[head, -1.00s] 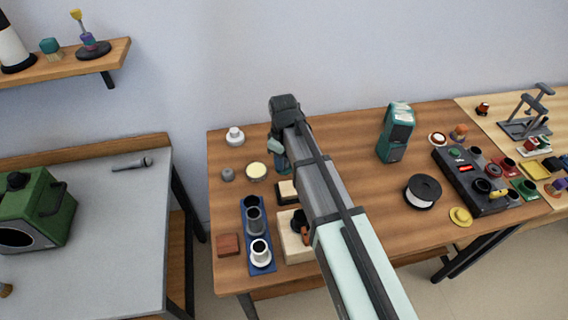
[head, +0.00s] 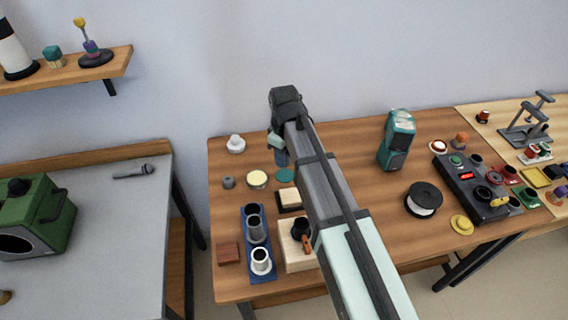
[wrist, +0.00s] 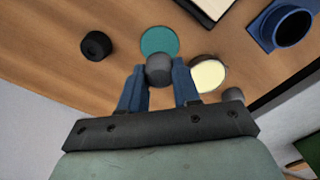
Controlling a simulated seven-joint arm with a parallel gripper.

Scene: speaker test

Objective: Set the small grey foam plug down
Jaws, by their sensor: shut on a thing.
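My gripper (wrist: 160,86) is shut on a small rounded grey plug, the grey foam plug (wrist: 158,70), held between its two blue fingers in the wrist view. The plug overlaps the near edge of a flat teal disc (wrist: 159,38) there; I cannot tell its height above the table. In the head view my gripper (head: 280,157) points down over the back left of the wooden table (head: 345,145), and the plug is hidden. The teal disc also shows there (head: 285,175), just in front of the gripper.
A cream-topped round tin (head: 257,179) and a small grey cylinder (head: 228,183) stand left of the disc. A black knob-like piece (wrist: 95,44) lies beside it. A cream block (head: 292,199) and a blue tray (head: 247,225) with cups lie in front.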

